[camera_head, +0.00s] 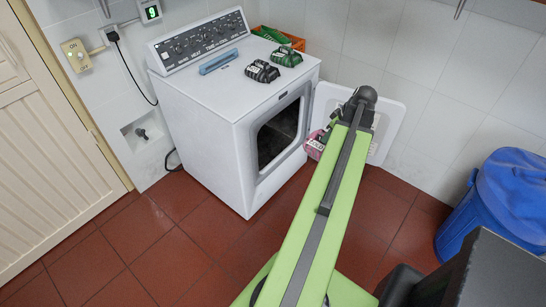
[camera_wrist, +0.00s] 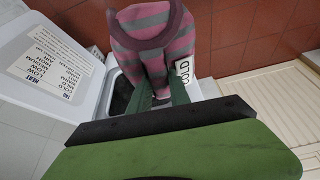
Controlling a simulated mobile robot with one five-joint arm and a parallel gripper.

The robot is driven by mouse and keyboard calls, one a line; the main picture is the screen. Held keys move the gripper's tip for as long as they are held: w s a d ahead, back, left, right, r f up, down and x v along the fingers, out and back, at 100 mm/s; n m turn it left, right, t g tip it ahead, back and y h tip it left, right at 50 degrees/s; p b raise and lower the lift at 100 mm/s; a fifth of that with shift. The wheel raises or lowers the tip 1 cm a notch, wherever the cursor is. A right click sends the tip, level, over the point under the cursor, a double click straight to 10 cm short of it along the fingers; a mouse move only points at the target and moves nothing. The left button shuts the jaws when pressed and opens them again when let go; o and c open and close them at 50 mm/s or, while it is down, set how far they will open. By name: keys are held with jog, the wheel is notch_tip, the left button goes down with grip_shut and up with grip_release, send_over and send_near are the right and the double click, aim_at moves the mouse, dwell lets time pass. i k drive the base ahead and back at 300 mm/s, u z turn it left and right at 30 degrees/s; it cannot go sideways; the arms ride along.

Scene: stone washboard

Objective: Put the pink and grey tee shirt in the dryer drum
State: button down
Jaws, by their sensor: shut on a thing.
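My gripper (camera_wrist: 161,93) is shut on the pink and grey striped tee shirt (camera_wrist: 152,35), which is bunched up and held in front of the fingers. The shirt (camera_head: 315,146) also shows in the head view, small and partly hidden by my arm, just right of the dryer opening. The white dryer (camera_head: 205,120) stands against the wall. Its dark drum opening (camera_head: 279,134) is open, and part of the opening (camera_wrist: 122,93) shows behind the shirt in the wrist view. The drum's inside is dark.
The open dryer door (camera_head: 392,125) stands to the right of the opening; its labelled inner face (camera_wrist: 62,55) shows in the wrist view. Battery-like items and a blue bar sit on the dryer. A blue bin (camera_head: 505,205) stands at right. The red tiled floor is clear in front.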

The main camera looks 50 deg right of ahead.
aim_at(268, 148)
jog(key=k, duration=0.8)
jog(key=z, duration=3.75)
jog(key=i, duration=0.1)
jog(key=u, duration=2.15)
jog(key=i, duration=1.1)
jog(key=u, duration=1.35)
jog(key=i, duration=1.05)
jog(key=z, duration=0.1)
